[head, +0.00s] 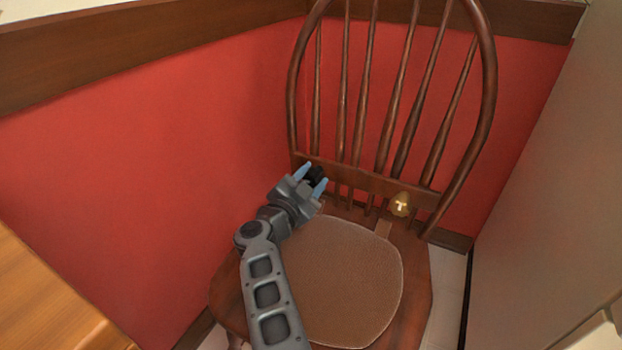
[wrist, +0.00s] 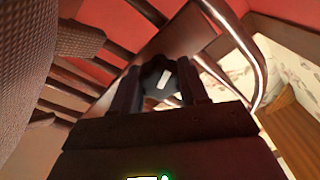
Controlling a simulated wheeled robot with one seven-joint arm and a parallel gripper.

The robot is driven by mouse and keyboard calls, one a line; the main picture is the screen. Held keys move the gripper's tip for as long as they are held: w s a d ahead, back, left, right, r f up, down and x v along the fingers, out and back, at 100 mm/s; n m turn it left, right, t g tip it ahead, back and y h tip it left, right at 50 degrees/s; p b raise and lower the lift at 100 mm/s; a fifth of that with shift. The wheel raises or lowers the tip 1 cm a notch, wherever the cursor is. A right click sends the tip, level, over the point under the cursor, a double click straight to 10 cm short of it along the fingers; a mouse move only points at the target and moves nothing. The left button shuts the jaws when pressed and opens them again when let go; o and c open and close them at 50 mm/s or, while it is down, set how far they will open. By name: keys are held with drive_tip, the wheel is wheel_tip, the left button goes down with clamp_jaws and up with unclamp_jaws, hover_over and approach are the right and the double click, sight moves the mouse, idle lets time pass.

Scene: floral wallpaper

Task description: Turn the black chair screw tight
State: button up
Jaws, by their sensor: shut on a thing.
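The black screw (head: 316,174) sits at the left end of the chair's lower back rail. It also shows in the wrist view (wrist: 158,75), with a pale mark on its face. My gripper (head: 311,177) reaches the rail from the front, its two blue fingertips on either side of the screw. The gripper is shut on the screw; in the wrist view the dark fingers (wrist: 160,88) flank it. The brown wooden chair (head: 370,182) stands upright with a spindle back. A gold screw (head: 401,204) with a pale cross mark is at the right end of the same rail.
A brown seat pad (head: 350,280) lies on the chair seat. A red wall (head: 170,140) is behind and to the left. A wooden surface (head: 45,300) is at the lower left, and a grey panel (head: 550,190) stands close on the right.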

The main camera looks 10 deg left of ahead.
drive_tip(key=m, duration=0.5)
drive_tip(key=shift+f, duration=0.1)
drive_tip(key=m+b, duration=0.2)
drive_tip(key=m, duration=0.3)
drive_tip(key=shift+f+m, duration=0.1)
drive_tip(key=shift+m, duration=0.3)
drive_tip(key=m+b, duration=0.2)
drive_tip(key=m, duration=0.4)
drive_tip(key=shift+f+b, duration=0.1)
drive_tip(key=shift+b, duration=0.2)
drive_tip(key=m+b, duration=0.1)
drive_tip(key=m, duration=0.4)
drive_tip(key=shift+m, duration=0.3)
drive_tip(key=o, duration=1.1)
drive_tip(key=shift+c, duration=0.2)
